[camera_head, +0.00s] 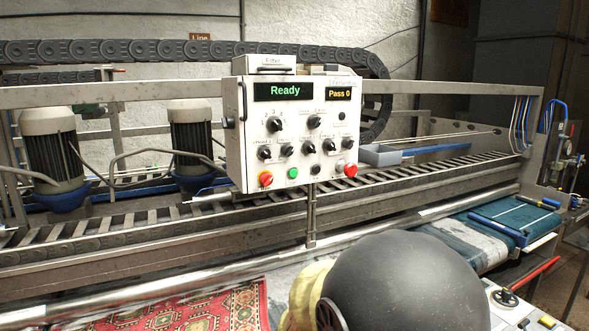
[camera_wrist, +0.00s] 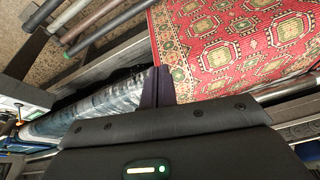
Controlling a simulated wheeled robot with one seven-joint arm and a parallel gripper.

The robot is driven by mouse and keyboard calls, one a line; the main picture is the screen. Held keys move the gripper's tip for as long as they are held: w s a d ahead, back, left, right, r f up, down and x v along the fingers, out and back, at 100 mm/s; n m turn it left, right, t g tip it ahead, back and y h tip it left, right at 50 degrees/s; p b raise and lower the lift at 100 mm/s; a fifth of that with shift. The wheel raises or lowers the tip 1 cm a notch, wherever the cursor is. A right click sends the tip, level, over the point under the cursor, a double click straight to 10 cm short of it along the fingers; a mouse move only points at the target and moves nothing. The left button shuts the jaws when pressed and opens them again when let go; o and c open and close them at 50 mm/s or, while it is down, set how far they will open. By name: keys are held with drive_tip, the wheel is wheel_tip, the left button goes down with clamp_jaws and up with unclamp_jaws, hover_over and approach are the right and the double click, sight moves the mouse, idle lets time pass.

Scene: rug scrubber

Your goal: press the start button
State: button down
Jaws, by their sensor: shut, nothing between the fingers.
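The white control panel (camera_head: 289,135) stands on a post in front of the machine in the head view. Its left display (camera_head: 284,91) reads "Ready" and its right display (camera_head: 339,94) reads "Pass 0". A green button (camera_head: 292,173), which looks like the start button, sits on the bottom row. My gripper (camera_wrist: 157,84) shows in the wrist view, shut and empty, above the rug and rollers. It is not visible in the head view, and the panel's front is not in the wrist view.
A red button (camera_head: 350,170) is at the panel's lower right, with several black dials above. The patterned red rug (camera_head: 225,308) lies below; it also shows in the wrist view (camera_wrist: 240,45). A conveyor rail (camera_head: 120,222) runs behind the panel. My arm covers the lower middle of the head view.

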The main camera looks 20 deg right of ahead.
sight(293, 173)
drive_tip(key=w+d+r+m+t+h+p, duration=0.55)
drive_tip(key=w+d+r+m+p, duration=0.3)
drive_tip(key=w+d+r, duration=0.4)
drive_tip(key=w+d+r+m+t+h+p, duration=0.1)
drive_tip(key=r+h, duration=0.3)
drive_tip(key=r, duration=0.6)
drive_tip(key=w+d+r+m+t+h+p, duration=0.2)
drive_tip(key=w+r+m+t+h+p, duration=0.1)
drive_tip(key=r, duration=0.8)
drive_tip(key=shift+w+m+t+h, duration=0.35)
drive_tip(key=shift+m+t+h, duration=0.1)
drive_tip(key=shift+m+h, duration=0.1)
drive_tip(key=shift+d, duration=0.1)
drive_tip(key=shift+w, duration=0.1)
drive_tip(key=shift+w+f+p, duration=0.1)
drive_tip(key=shift+w+p, duration=0.65)
drive_tip(key=shift+w, duration=3.6)
